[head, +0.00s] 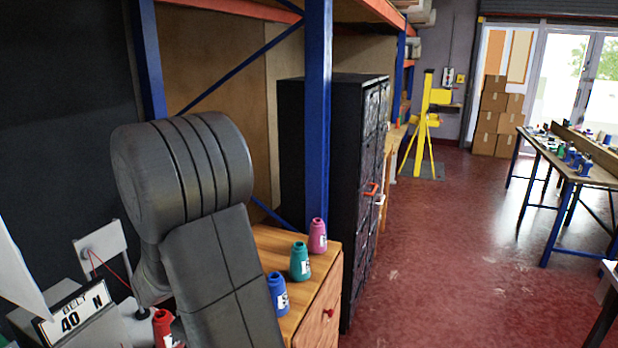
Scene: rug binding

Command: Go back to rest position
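My arm's large dark grey links fill the left middle of the head view, raised in front of the shelving. My gripper does not show in this view, so its state and anything in it are hidden. Behind and beside the arm stands a wooden drawer cabinet (318,290) with a red knob. On its top a blue spool (278,294), a green spool (300,262) and a pink spool (318,236) stand upright in a row. A red spool (163,328) shows at the lower left, partly hidden by the arm.
A black cabinet (345,140) stands beyond the drawers, near a blue rack post (318,110). A yellow stand (424,125) and cardboard boxes (490,125) are farther back. Red floor (450,260) lies open before the right table (580,175).

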